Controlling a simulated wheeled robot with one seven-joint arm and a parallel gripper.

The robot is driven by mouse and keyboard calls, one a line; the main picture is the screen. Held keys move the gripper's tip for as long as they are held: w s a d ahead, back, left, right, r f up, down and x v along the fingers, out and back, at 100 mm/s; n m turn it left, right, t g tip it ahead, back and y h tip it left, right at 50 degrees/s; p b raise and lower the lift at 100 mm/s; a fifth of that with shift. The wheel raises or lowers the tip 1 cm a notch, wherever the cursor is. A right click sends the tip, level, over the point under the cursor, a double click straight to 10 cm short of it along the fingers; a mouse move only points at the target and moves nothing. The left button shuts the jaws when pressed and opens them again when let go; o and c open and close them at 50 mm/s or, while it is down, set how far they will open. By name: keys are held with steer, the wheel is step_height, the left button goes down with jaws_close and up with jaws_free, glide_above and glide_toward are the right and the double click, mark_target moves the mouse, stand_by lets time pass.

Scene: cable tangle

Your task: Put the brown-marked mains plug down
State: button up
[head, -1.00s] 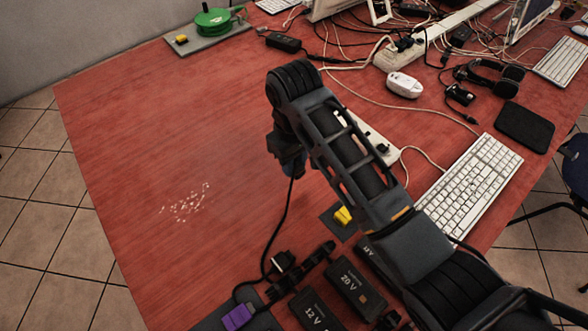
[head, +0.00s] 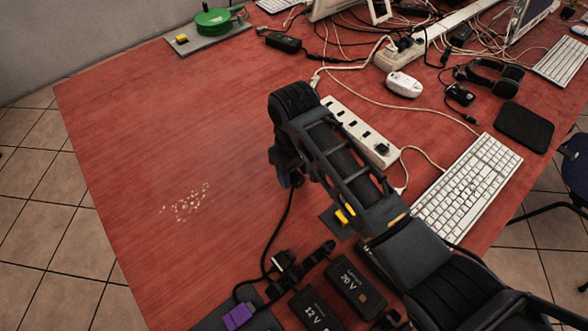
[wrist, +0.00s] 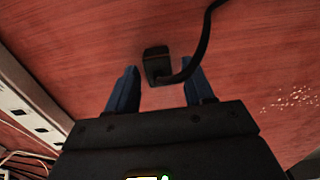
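The black mains plug (wrist: 157,64) shows in the wrist view just beyond and between my two blue fingertips. A gap shows on each side of it, and it appears to rest on the red table. Its brown mark cannot be made out. Its black cable (wrist: 205,45) bends away to the upper right. My gripper (wrist: 160,82) is open, with its fingers apart. In the head view, my gripper (head: 285,180) points down over the middle of the table and hides the plug. The cable (head: 285,215) runs from under it toward the front edge.
A white power strip (head: 345,118) lies right of my gripper, near a white keyboard (head: 468,190). A 20 V adapter (head: 355,285), a 12 V adapter (head: 312,312) and a purple connector (head: 238,316) lie at the front.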

mark_target(294, 173)
steer(key=shift+r, duration=0.1)
step_height(294, 173, up, 12)
steer(key=p, duration=0.1)
steer(key=shift+p, duration=0.3)
stand_by(0.7)
